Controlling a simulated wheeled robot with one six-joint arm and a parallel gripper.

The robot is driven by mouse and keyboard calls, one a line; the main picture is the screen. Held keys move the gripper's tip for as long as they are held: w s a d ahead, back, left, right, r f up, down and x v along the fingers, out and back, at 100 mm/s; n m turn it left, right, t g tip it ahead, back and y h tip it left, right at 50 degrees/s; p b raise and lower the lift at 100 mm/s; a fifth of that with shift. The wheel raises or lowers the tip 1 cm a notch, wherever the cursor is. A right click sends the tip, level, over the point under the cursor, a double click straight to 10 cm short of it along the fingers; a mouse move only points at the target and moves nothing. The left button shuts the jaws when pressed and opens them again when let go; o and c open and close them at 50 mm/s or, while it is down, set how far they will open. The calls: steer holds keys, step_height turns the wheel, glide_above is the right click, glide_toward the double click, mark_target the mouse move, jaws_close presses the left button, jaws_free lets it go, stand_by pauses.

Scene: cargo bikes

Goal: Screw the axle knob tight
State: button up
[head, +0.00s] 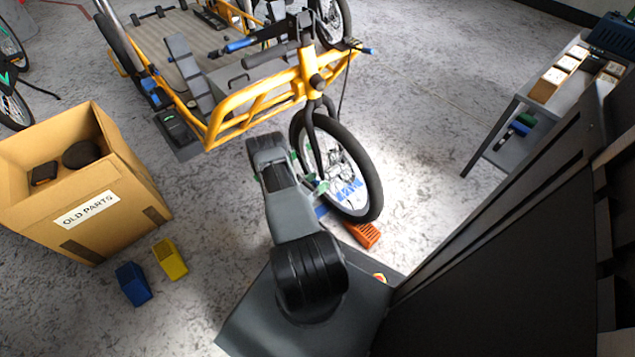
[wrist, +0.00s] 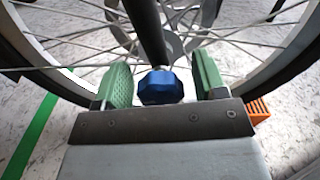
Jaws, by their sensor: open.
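The axle knob (wrist: 158,87) is blue and faceted. In the wrist view it sits at the wheel's hub, at the lower end of the dark fork leg (wrist: 146,30). My gripper (wrist: 160,84) is open, with one green finger on each side of the knob. A gap shows between the knob and each finger. In the head view my gripper (head: 308,180) is beside the front wheel (head: 370,200) of the yellow cargo bike (head: 262,95). The knob cannot be made out clearly there. How far it is screwed in cannot be told.
An orange block (head: 364,234) lies at the wheel's base. A cardboard box (head: 135,165) labelled OLD PARTS stands at the left. A yellow block (head: 170,260) and a blue block (head: 133,284) lie near it. A grey bench (head: 508,118) stands at the right. Open floor lies between bike and bench.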

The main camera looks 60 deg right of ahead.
steer(key=p+v, duration=0.3)
steer(key=v, duration=1.1)
